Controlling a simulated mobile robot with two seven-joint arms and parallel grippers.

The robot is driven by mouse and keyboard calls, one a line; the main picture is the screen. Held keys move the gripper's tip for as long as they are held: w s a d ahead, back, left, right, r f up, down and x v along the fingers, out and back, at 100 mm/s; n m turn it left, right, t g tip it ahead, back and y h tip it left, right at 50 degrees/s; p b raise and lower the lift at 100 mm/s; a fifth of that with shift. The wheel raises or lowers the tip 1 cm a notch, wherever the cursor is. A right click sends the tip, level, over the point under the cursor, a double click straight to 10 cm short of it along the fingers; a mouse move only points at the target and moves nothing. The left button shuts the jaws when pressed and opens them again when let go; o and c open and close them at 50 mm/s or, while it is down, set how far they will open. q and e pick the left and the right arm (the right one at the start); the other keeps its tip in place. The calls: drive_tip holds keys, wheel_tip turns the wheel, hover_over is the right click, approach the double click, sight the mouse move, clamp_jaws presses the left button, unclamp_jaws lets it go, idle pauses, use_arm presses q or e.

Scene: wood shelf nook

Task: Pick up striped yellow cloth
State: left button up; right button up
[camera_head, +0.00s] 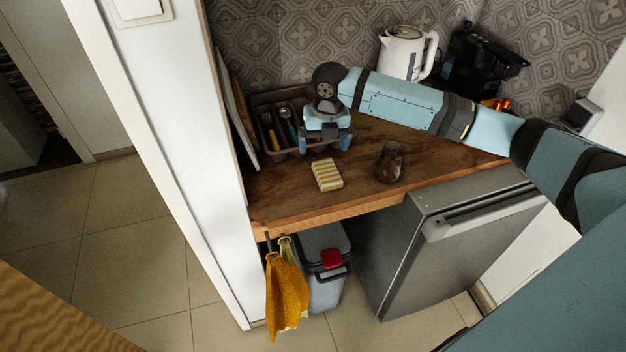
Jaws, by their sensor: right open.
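A striped yellow and white cloth (327,175), a small folded block, lies on the wooden counter (290,203) near its front left. My right gripper (327,148) is open and empty, pointing down just behind the cloth. Its two fingertips are apart, and the cloth is not between them. The exact height of the fingertips above the counter is hard to tell. My left gripper is not in view.
A cutlery tray (264,99) stands behind my right gripper. A brown glass (389,163) is right of the cloth. A white kettle (402,52) and black coffee machine (480,62) stand at the back. A plain yellow cloth (286,292) hangs below the counter. A white wall panel borders the left.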

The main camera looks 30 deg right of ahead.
sight(327, 171)
drive_tip(key=shift+n+g+h, duration=0.3)
drive_tip(key=shift+n, duration=0.4)
drive_tip(key=f, duration=0.3)
drive_tip(key=d+f, duration=0.1)
drive_tip(key=f, duration=0.3)
drive_tip(key=d+f, duration=0.1)
drive_tip(key=f, duration=0.3)
drive_tip(key=shift+w+f, duration=0.2)
drive_tip(key=shift+w, duration=0.2)
drive_tip(key=c, duration=1)
drive_tip(key=shift+r, duration=0.1)
wheel_tip(327, 171, up, 20)
drive_tip(key=shift+o, duration=0.3)
